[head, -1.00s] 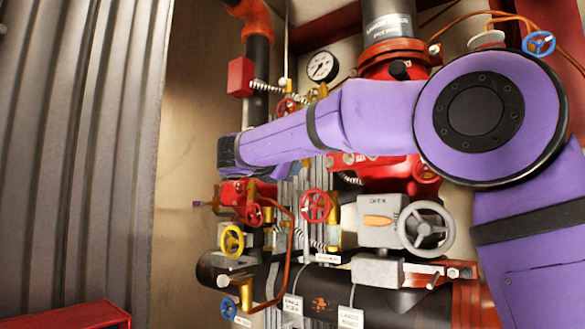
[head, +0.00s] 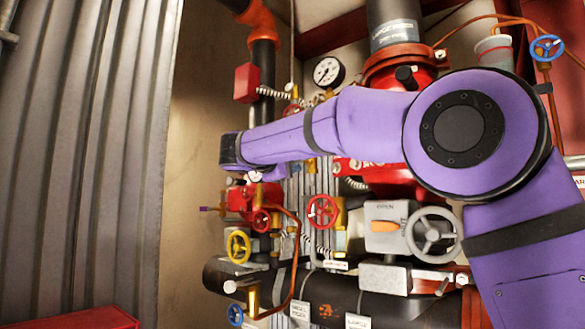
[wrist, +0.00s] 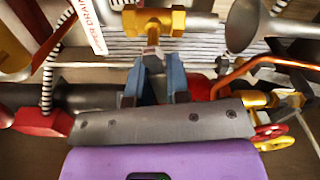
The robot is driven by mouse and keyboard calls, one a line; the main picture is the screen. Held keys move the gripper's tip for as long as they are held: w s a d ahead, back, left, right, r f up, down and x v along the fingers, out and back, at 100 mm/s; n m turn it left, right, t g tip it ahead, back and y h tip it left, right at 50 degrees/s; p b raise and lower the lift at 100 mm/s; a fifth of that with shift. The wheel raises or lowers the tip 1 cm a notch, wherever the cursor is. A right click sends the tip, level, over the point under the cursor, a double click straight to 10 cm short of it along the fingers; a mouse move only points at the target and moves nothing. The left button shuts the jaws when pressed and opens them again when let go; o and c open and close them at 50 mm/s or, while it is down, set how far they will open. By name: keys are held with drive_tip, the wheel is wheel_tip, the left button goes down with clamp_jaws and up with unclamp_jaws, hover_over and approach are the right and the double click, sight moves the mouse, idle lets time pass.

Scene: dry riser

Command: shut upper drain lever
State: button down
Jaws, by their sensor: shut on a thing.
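In the wrist view a brass valve (wrist: 158,21) sits at the top middle, with a short lever (wrist: 152,42) coming from it toward me. My gripper (wrist: 160,68) has its two blue-grey fingers close together on this lever, shut on its near end. The far part of the lever shows just beyond the fingertips. In the head view my arm reaches left across the pipework and hides the brass valve and the lever. The fingers are hard to make out there.
A red valve body (head: 240,198) with red and yellow handwheels (head: 238,247) lies below my arm's end. A pressure gauge (head: 328,71) is above. A grey gearbox with handwheel (head: 433,235) is at right. Corrugated metal (head: 90,150) fills the left. A label (wrist: 88,22) shows in the wrist view.

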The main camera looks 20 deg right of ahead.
drive_tip(key=shift+r+m, duration=0.25)
drive_tip(key=shift+m, duration=0.95)
drive_tip(key=c, duration=1.1)
unclamp_jaws()
drive_tip(key=shift+a, duration=0.1)
drive_tip(key=v, duration=1)
drive_tip(key=shift+s+a, duration=0.2)
drive_tip(key=shift+a, duration=0.05)
